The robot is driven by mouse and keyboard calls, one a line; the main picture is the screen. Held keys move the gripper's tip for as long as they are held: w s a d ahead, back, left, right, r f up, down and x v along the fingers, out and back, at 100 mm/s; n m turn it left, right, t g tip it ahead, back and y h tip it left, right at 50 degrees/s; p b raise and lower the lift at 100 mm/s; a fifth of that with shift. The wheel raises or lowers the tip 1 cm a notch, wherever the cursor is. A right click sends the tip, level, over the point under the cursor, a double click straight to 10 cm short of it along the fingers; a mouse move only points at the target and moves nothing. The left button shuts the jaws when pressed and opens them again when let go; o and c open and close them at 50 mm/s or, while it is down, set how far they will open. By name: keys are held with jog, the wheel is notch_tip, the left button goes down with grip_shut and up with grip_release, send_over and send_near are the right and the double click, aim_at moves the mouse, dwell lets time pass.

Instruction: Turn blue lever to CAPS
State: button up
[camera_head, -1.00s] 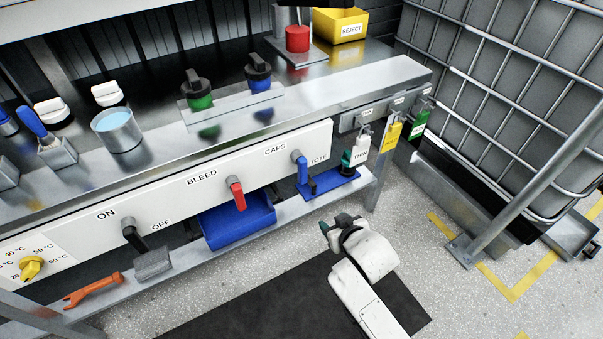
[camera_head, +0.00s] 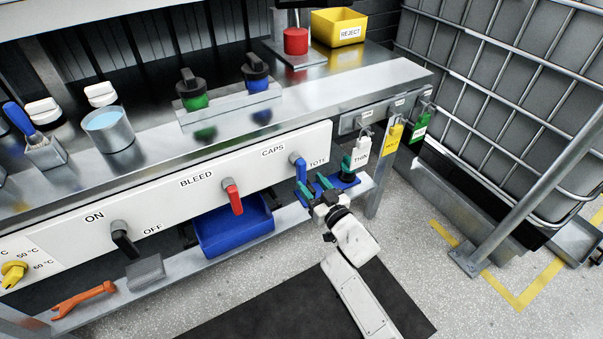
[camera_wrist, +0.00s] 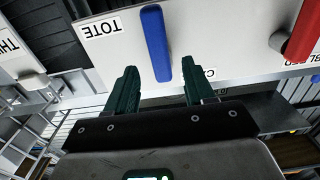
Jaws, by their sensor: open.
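The blue lever (camera_head: 299,168) hangs downward from its pivot on the white panel (camera_head: 160,205), between the CAPS label (camera_head: 272,149) at its upper left and the TOTE label (camera_head: 318,162) to its right. My gripper (camera_head: 312,184) is open, just in front of and below the lever, with its green fingers pointing toward the panel. In the wrist view, which shows the panel upside down, the blue lever (camera_wrist: 156,45) lies between the lines of the two fingers of my gripper (camera_wrist: 160,76). I cannot tell whether they touch it.
A red lever (camera_head: 232,196) by BLEED and a black lever (camera_head: 124,240) by ON and OFF are left of it. A blue bin (camera_head: 235,228) sits below. Hanging tags, including a white one (camera_head: 361,152), are to the right. Open floor lies in front.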

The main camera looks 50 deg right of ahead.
aim_at(303, 174)
jog(key=b+x, duration=0.1)
jog(key=x, duration=0.5)
jog(key=shift+w+f+b, duration=0.1)
jog(key=shift+w+b, duration=0.05)
jog(key=shift+b, duration=0.15)
grip_shut()
